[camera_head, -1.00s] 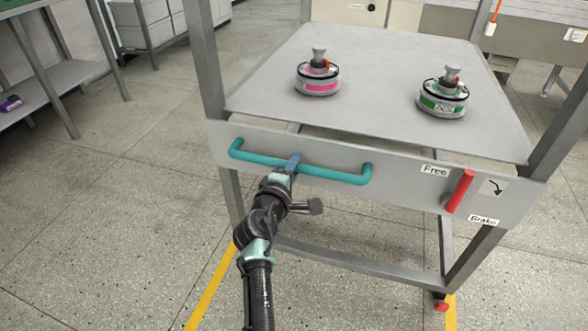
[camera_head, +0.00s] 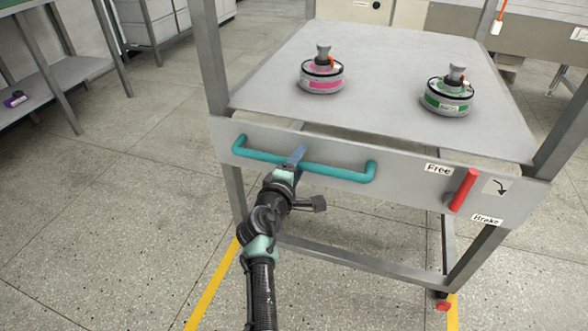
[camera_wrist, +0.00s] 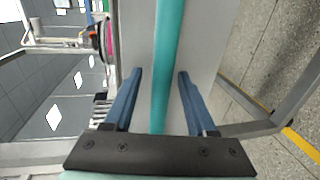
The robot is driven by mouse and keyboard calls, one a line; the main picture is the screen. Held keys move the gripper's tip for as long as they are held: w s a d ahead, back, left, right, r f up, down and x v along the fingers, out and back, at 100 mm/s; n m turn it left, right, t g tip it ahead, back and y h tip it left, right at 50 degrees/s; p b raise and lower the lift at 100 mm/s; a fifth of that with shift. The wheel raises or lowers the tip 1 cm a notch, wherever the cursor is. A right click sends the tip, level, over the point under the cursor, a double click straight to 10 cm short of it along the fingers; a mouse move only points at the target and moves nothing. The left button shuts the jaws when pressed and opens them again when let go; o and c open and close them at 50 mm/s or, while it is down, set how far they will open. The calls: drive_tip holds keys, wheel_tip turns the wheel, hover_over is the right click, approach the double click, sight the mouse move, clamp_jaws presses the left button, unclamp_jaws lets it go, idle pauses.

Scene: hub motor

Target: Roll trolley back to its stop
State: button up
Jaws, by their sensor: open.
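The grey metal trolley (camera_head: 385,179) stands in front of me with a teal bar handle (camera_head: 340,172) across its near side. A red brake lever (camera_head: 463,190) stands nearly upright, slightly tilted, between the "Free" label (camera_head: 438,169) and the "Brake" label (camera_head: 486,220). The trolley's stop cannot be made out.
A pink-banded hub motor (camera_head: 322,85) and a green-banded hub motor (camera_head: 447,106) stand on the trolley top. Yellow floor lines (camera_head: 213,288) run below the trolley. A shelf bench (camera_head: 55,85) stands at the left, with open floor between.

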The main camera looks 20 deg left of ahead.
drive_tip(key=s+r+p, duration=0.2)
drive_tip(key=s+p, duration=0.3)
drive_tip(key=s, duration=0.7)
drive_tip(key=shift+s+a+r, duration=0.2)
drive_tip(key=shift+s+r, duration=0.05)
drive_tip(key=d+r+m+t, duration=0.2)
drive_tip(key=d+r+m, duration=0.15)
drive_tip(key=r, duration=0.65)
drive_tip(key=d+r+m+t, duration=0.1)
drive_tip(key=d+r+m, duration=0.25)
drive_tip(key=r, duration=0.75)
drive_tip(key=d+r+m+t, duration=0.2)
drive_tip(key=r+m, duration=0.2)
drive_tip(key=r, duration=0.6)
drive_tip(key=s+d+r+m+t+p, duration=0.1)
drive_tip(key=s+d+r+m+t, duration=0.2)
drive_tip(key=s+r, duration=0.75)
drive_tip(key=s+d+r+m+t, duration=0.4)
drive_tip(key=s+r, duration=0.3)
drive_tip(key=r, duration=0.7)
wheel_tip(320, 180, up, 35)
drive_tip(key=w+p, duration=0.1)
drive_tip(key=p, duration=3.5)
drive_tip(key=shift+w+a+y+p, duration=0.25)
drive_tip(key=shift+a+y+p, duration=0.05)
